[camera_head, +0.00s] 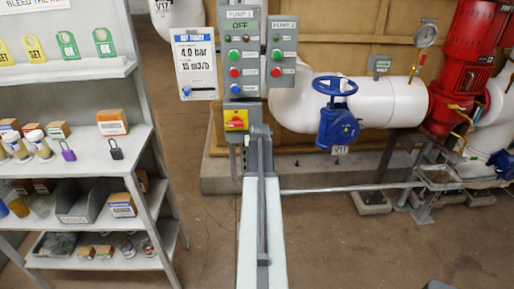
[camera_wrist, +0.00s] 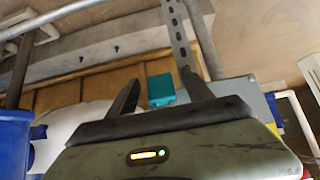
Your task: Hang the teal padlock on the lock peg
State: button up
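The teal padlock (camera_wrist: 161,89) shows in the wrist view as a small teal block between my fingers. A gap shows on each side of it, so the fingers look open around it and not pressed on it. My gripper (camera_wrist: 160,75) also shows in the head view (camera_head: 259,129), close in front of the panel post, just right of the yellow and red switch (camera_head: 236,120). The padlock is hidden there. I cannot make out the lock peg in either view.
Pump control boxes (camera_head: 241,60) stand above the switch. A shelf unit (camera_head: 70,70) at left carries a purple padlock (camera_head: 67,150), a black padlock (camera_head: 115,149), boxes and bins. At right are white pipes (camera_head: 385,103), a blue valve (camera_head: 338,122) and a red pump (camera_head: 470,60).

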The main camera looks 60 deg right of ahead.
jog(key=p+v, duration=0.5)
jog(key=v, duration=0.2)
jog(key=shift+a+r+p, duration=0.2)
jog(key=shift+r+p, duration=0.1)
jog(key=shift+s, duration=0.1)
jog(key=w+a+n+y+p, duration=0.2)
jog(key=w+a, duration=0.3)
jog(key=a, duration=0.6)
jog(key=w+a+n+g+y+p, duration=0.15)
jog(key=w+a, duration=0.45)
jog(key=a, duration=0.6)
jog(key=w+a+n+y+p, duration=0.15)
jog(key=w+a, duration=0.35)
jog(key=a, duration=0.6)
jog(key=s+a+n+g+y+p, duration=0.1)
jog(key=s+a+n+g, duration=0.1)
jog(key=a, duration=1.3)
jog(key=s+a+r+n+g+y+p, duration=0.1)
jog(key=s+a+n, duration=0.2)
jog(key=a, duration=1.3)
jog(key=shift+n+g+p, duration=0.35)
jog(key=shift+n+p, duration=0.05)
